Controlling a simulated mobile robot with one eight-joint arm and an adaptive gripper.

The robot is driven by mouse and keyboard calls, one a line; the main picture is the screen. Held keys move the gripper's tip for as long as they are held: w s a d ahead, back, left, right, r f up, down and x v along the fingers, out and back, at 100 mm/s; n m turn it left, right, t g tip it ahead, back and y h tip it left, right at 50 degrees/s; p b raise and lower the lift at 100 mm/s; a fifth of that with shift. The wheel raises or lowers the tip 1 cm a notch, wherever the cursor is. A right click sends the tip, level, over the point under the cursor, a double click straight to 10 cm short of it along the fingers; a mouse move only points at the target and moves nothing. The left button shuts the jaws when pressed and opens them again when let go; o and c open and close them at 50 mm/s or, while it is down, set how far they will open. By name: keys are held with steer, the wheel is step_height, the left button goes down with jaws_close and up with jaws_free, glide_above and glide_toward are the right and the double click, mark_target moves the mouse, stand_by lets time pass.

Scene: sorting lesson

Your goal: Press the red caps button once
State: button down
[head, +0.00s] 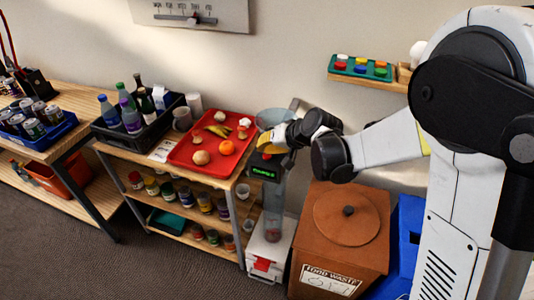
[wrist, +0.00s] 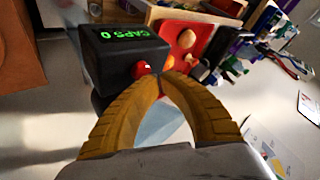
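The red caps button (wrist: 141,69) is a small round red knob on a black counter box (wrist: 115,50) in the wrist view. The box's green display reads "CAPS 0". My gripper (wrist: 167,76) has two yellow fingers whose tips meet, with nothing seen between them. The tips are right beside the button, just to its right in the wrist view; I cannot tell whether they touch it. In the head view my gripper (head: 266,148) is just above the black box (head: 264,167), and the button is mostly hidden by it.
A red tray (head: 184,153) with food pieces lies on the shelf unit left of the box. A brown food waste bin (head: 322,262) stands to the right, beside a blue bin (head: 403,240). A clear tube (head: 273,207) stands below the box.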

mark_target(265, 132)
steer(key=shift+r, duration=0.4)
steer(key=shift+r, duration=0.1)
step_height(265, 132, up, 5)
steer(key=p, duration=0.4)
stand_by(0.7)
steer(key=s+d+r+h+b, duration=0.1)
steer(key=s+d+r, duration=0.2)
steer(key=s+d, duration=0.25)
steer(key=s+d+r+h, duration=0.2)
steer(key=s+d+r, duration=0.2)
steer(key=s, duration=0.2)
steer(key=s+d+h, duration=0.1)
steer(key=s+d, duration=0.3)
steer(key=s, duration=0.4)
steer(key=s+d+f+h+b, duration=0.1)
steer(key=s+d+h, duration=0.1)
steer(key=s+d, duration=0.3)
steer(key=s, duration=0.3)
steer(key=shift+d+f+t+h, duration=0.2)
steer(key=shift+t+h, duration=0.1)
steer(key=shift+t, duration=0.1)
